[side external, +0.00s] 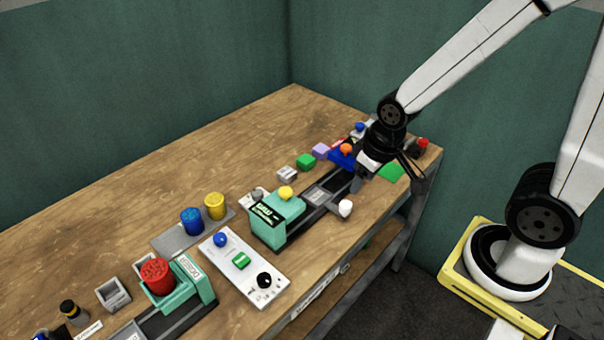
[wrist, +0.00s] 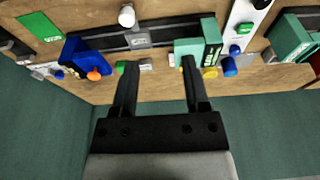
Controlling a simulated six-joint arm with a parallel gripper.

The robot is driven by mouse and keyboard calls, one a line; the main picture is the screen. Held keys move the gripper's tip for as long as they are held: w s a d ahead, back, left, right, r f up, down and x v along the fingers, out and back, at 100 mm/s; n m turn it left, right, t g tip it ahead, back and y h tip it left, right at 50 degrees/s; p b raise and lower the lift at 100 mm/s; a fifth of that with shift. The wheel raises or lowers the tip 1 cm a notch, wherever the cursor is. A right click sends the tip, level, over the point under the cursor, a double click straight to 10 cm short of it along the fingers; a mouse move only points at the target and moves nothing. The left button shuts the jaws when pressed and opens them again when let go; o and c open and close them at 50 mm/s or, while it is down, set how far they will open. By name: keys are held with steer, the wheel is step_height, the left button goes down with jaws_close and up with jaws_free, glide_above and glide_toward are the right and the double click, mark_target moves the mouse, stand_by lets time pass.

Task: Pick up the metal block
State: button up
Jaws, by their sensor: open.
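The metal block (side external: 287,174) is a small grey block with dark marks on its top, standing on the wooden table to the left of a green block. In the wrist view the metal block (wrist: 146,65) appears between the finger lines, close to the left finger. My gripper (side external: 378,175) is over the right end of the table, to the right of the metal block and apart from it. In the wrist view my gripper (wrist: 159,62) has its two fingers spread with nothing held. The side view does not show the fingertips clearly.
A teal press (side external: 275,222) on a dark rail stands in front of the block. Close by are the green block (side external: 306,162), a purple block (side external: 320,151) and a blue part with an orange knob (side external: 346,149). The table behind the block (side external: 250,145) is clear.

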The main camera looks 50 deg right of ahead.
steer(key=o, duration=0.6)
steer(key=shift+c, duration=0.2)
steer(key=t, duration=0.2)
glide_above(286, 172)
steer(key=s, duration=0.3)
step_height(286, 172, down, 15)
steer(key=shift+x, duration=1.2)
steer(key=shift+f, duration=0.15)
